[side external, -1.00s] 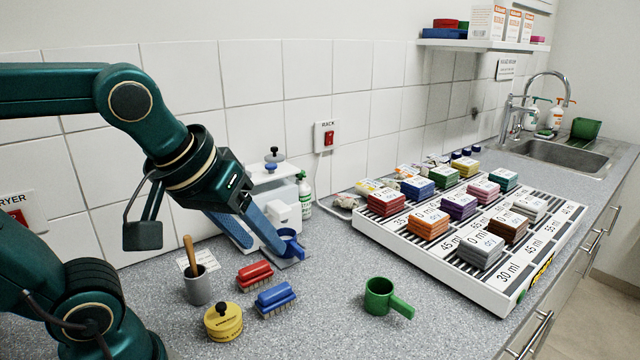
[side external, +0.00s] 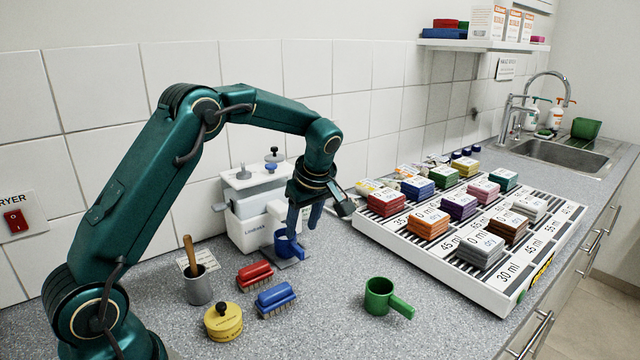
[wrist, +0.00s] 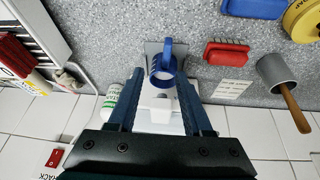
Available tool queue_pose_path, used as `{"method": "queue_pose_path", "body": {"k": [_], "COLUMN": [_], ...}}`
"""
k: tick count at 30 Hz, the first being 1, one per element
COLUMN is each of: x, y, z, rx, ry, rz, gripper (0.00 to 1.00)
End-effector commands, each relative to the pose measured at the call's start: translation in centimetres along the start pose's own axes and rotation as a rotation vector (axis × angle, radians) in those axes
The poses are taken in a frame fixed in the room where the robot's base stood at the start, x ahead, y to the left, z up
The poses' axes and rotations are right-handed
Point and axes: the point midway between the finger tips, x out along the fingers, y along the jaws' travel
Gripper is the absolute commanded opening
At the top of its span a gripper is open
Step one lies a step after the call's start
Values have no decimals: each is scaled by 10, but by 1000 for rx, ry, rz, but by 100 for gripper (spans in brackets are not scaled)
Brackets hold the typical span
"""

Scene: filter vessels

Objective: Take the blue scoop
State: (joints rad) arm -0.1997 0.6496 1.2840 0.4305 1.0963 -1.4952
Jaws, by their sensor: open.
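The blue scoop (side external: 283,244) is a small cup with a handle on the grey plate in front of the white machine (side external: 250,222). It also shows in the wrist view (wrist: 163,75), with white inside the cup and the handle pointing to the picture's top. My gripper (side external: 304,226) points down just above and beside the scoop, its blue fingers partly overlapping it in the side view. In the wrist view the two fingers (wrist: 161,76) are spread, with the scoop between their tips in the picture. Contact cannot be told. The gripper is open and empty.
Red (side external: 255,271) and blue (side external: 275,299) brushes, a grey pot (side external: 198,289) with a wooden-handled tool, and a yellow tin (side external: 223,322) stand in front. A green scoop (side external: 378,296) lies right of them. A white rack (side external: 400,238) with coloured stacks fills the right.

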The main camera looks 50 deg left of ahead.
Motion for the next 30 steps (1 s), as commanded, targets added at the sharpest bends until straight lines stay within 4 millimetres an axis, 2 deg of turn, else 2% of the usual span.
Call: {"method": "queue_pose_path", "body": {"k": [1, 15, 26, 29, 30], "x": [9, 60, 67, 66, 66], "y": [-3, -9, -9, -9, -9], "z": [2, 5, 5, 5, 5], "rx": [4, 7, 7, 7, 7], "ry": [-6, -13, -13, -13, -13], "rz": [-23, -46, -43, -43, -43], "gripper": [50, 50, 50, 16, 0]}}
